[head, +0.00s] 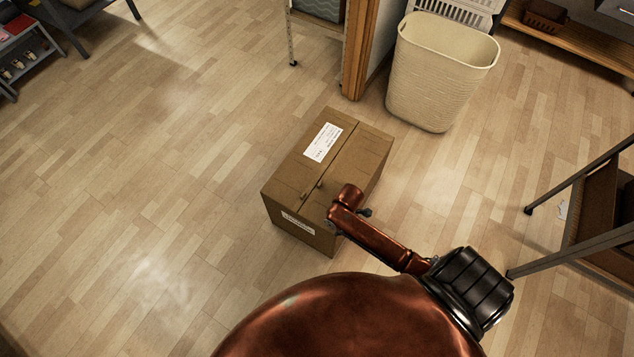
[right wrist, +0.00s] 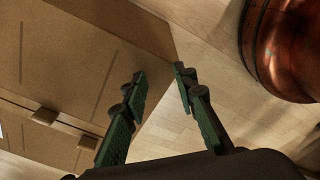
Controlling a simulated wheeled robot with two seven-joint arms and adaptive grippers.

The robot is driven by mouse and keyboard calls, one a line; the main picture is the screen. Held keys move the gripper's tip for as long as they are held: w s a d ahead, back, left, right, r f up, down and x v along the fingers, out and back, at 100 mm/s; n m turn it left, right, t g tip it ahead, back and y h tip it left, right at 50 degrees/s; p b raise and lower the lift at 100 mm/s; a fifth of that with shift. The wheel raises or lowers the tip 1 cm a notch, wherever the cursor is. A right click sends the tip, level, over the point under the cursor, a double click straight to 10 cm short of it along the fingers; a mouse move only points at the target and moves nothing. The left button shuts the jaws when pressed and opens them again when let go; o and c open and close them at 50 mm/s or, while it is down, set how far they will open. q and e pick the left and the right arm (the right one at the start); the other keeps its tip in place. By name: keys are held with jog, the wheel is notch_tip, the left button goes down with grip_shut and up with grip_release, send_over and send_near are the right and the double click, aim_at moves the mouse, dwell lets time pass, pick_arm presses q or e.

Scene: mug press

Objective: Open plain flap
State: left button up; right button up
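A brown cardboard box (head: 290,210) stands on the floor. Its two top flaps lie flat, meeting at a seam with two small tabs. The plain flap (head: 360,160) is on the right; the flap with a white label (head: 308,155) is on the left. My right arm reaches over the box's near right corner, hiding part of the plain flap. My right gripper (head: 365,212) is small and mostly hidden there. In the right wrist view my right gripper (right wrist: 160,82) is open and empty, one finger over the box by its edge, the plain flap (right wrist: 85,50) beside it.
A cream basket (head: 435,75) stands behind the box to the right, near a wooden post (head: 360,50). A dark-framed rack (head: 590,210) is at the right. Shelving (head: 25,45) is at the upper left. The floor left of the box is clear.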

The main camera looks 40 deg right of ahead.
aim_at(320, 183)
jog(key=w+d+r+n, duration=0.1)
jog(key=w+n, duration=0.1)
jog(key=w, duration=0.2)
jog(key=w+d+r+n, duration=0.1)
jog(key=w, duration=0.3)
jog(key=w+d+n, duration=0.1)
jog(key=w+n, duration=0.1)
jog(key=w, duration=0.1)
jog(key=shift+w+r+n, duration=0.3)
jog(key=shift+w+r, duration=0.1)
jog(key=w+d+r+n, duration=0.1)
jog(key=w, duration=0.1)
jog(key=w+d+r+n, duration=0.1)
jog(key=w, duration=0.1)
jog(key=w+d+r+n, duration=0.1)
jog(key=w+r, duration=0.1)
jog(key=w, duration=0.1)
jog(key=shift+n+g+h+b, duration=0.3)
jog(key=shift+b, duration=0.05)
jog(key=shift+w+f, duration=0.15)
jog(key=shift+f, duration=0.35)
notch_tip(320, 183, down, 6)
jog(key=b, duration=0.3)
jog(key=shift+r, duration=0.15)
pick_arm(q)
jog(key=w+r, duration=0.5)
jog(key=w, duration=0.2)
jog(key=shift+d+r, duration=0.4)
pick_arm(e)
jog(key=shift+f, duration=0.4)
